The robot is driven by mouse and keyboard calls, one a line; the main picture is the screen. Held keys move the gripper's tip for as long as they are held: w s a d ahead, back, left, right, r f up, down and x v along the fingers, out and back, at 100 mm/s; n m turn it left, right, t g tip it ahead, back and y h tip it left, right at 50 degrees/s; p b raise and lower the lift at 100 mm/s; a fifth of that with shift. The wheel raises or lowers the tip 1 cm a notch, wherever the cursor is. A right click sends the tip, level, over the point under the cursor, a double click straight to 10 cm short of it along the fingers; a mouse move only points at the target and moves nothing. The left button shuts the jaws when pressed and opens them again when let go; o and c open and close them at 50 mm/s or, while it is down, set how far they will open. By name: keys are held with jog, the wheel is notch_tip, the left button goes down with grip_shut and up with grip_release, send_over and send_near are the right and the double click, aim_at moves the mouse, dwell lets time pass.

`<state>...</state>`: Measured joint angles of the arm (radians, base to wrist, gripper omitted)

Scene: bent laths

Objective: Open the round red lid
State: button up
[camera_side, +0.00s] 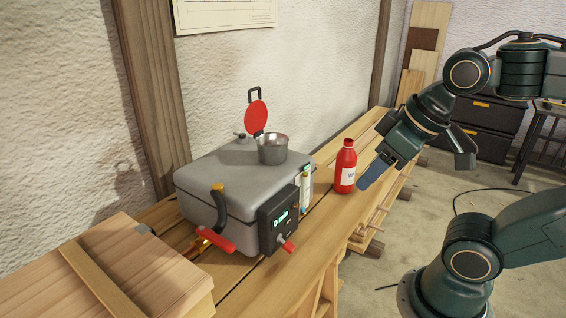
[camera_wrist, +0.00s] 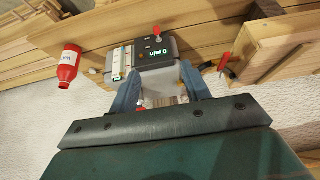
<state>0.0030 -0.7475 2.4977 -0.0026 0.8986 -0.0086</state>
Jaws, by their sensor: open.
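The round red lid (camera_side: 256,115) stands upright in the side view, tilted up behind the metal pot (camera_side: 272,150) on top of the grey box (camera_side: 215,172). The pot's mouth is uncovered. My gripper (camera_side: 415,174) is open and empty, well to the right of the box and lid, beyond the red bottle. In the wrist view my gripper's fingers (camera_wrist: 158,72) stand apart, with part of the box between and beyond them. I cannot make out the lid there.
A red bottle (camera_side: 346,167) stands on the bench between the box and my gripper. The box front has a display (camera_side: 281,217) and a red-gripped lever (camera_side: 216,239). A wooden crate (camera_side: 120,262) is at the left. The wall is close behind.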

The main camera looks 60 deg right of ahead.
jog(key=c, duration=0.3)
jog(key=shift+w+r, duration=0.25)
jog(key=shift+w, duration=0.1)
jog(key=shift+c, duration=0.7)
jog(key=w+d+r+n+t, duration=0.1)
jog(key=w+d+r+n, duration=0.25)
jog(key=w, duration=0.45)
jog(key=w+d+r+n+t, duration=0.1)
jog(key=w+d+r+n, duration=0.2)
jog(key=w+n, duration=0.35)
jog(key=w+d+r+n+t, duration=0.1)
jog(key=w+d+r+n, duration=0.2)
jog(key=w, duration=0.6)
jog(key=w+d+n+t, duration=0.1)
jog(key=w+d+n, duration=0.4)
jog(key=w+d, duration=0.2)
jog(key=shift+w+d+r, duration=0.2)
jog(key=shift+d+r, duration=0.25)
jog(key=shift+d, duration=0.1)
